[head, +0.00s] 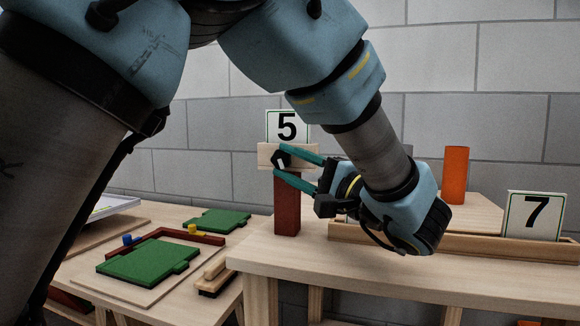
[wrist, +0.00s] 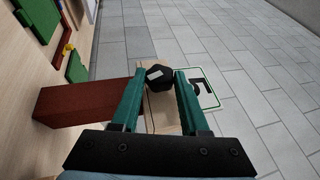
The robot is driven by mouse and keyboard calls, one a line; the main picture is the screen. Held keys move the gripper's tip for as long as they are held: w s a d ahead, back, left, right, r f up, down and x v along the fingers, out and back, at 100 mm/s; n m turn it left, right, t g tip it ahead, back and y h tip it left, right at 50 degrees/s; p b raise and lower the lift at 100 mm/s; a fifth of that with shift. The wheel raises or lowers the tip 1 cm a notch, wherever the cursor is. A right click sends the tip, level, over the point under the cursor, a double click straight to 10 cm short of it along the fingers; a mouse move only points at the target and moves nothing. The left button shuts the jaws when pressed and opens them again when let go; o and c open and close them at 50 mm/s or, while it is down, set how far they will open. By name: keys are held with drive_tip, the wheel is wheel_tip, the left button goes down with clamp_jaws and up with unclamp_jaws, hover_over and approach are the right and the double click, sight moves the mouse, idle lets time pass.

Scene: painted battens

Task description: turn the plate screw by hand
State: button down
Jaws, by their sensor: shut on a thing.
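The plate screw is a black faceted knob (head: 280,159) on the face of a pale wooden block (head: 266,155). The block sits at the top of a red-brown post (head: 287,205), below a white number 5 plate (head: 288,126). My gripper (head: 282,161) reaches in from the right with its teal fingers above and below the knob, shut on it. In the wrist view the knob (wrist: 160,77) shows a pale mark and lies between the fingertips. The pale block (wrist: 160,110) shows behind it and the post (wrist: 80,102) to the left.
Green panels (head: 145,262) and small blue and yellow pieces lie on the lower table at left. A block wall closes the back.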

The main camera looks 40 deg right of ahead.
drive_tip(key=shift+a+f+m+t, duration=0.1)
drive_tip(key=shift+f+m+t, duration=0.15)
drive_tip(key=shift+m+t, duration=0.5)
drive_tip(key=shift+w+t, duration=0.1)
drive_tip(key=shift+t, duration=0.15)
drive_tip(key=shift+c, duration=2)
unclamp_jaws()
drive_tip(key=v, duration=1)
drive_tip(key=shift+s+f, duration=0.15)
drive_tip(key=shift+s, duration=0.25)
